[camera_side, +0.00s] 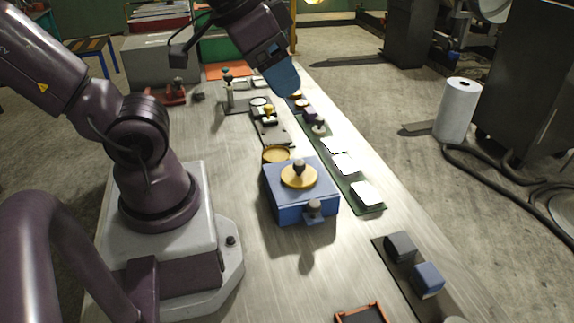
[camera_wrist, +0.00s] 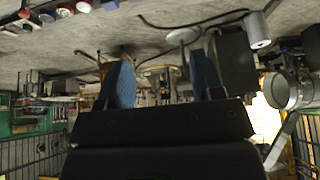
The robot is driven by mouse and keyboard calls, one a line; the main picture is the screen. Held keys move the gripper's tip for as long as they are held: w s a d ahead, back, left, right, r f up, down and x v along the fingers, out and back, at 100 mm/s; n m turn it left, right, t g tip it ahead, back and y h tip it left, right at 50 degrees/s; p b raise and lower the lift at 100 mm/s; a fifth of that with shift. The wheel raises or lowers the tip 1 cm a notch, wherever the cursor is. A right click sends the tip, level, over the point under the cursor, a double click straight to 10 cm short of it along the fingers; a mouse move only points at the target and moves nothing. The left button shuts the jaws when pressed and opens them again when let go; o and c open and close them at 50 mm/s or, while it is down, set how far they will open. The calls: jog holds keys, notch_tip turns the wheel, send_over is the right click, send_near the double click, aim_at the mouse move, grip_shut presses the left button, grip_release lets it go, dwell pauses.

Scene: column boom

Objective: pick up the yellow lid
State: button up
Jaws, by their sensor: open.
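The yellow lid (camera_side: 299,179) is a round disc with a dark knob. It sits on top of a blue box (camera_side: 288,207) in the middle of the bench in the side view. My gripper (camera_side: 286,88) is up in the air, above and behind the box, well apart from the lid. Its blue fingers (camera_wrist: 160,78) stand apart in the wrist view, with nothing held between them. The lid is not recognizable in the wrist view.
A second yellow disc (camera_side: 276,155) lies just behind the blue box. A green strip with white pads (camera_side: 344,163) runs along its right. Dark and blue blocks (camera_side: 427,279) stand at front right. Bare bench lies left of the box.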

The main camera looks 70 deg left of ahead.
jog(key=m+g, duration=0.6)
jog(key=m, duration=0.7)
send_over(299, 162)
notch_tip(299, 162, down, 15)
jog(key=shift+m, duration=0.3)
notch_tip(299, 162, down, 12)
jog(key=shift+f, duration=0.2)
jog(key=c, duration=1)
